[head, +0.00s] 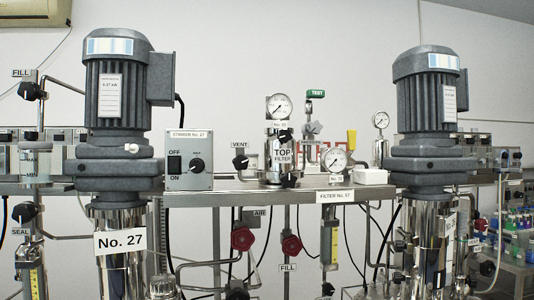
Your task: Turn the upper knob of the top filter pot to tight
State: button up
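The top filter pot (267,170) is a small shiny metal cylinder labelled "TOP FILTER", standing upright on the steel shelf near the middle of the head view. Its upper knob (284,136) is black and sits at the upper part of the pot, just above the label. Its lower knob (289,180) is also black and sits near the pot's foot. Any marks for the upper knob's setting are too small to read. My gripper is not in view.
A gauge (279,106) rises above the pot, and another gauge (336,160) stands to its right. The vent knob (240,161) and stirrer box (188,160) are to the left. Large grey motors (116,110) (430,110) flank the shelf (225,198). Red handwheels (242,238) hang below.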

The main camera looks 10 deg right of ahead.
aim_at(285, 136)
jog(key=z, duration=1.9)
jog(key=k, duration=1.4)
jog(key=u, duration=0.75)
jog(key=i, duration=1)
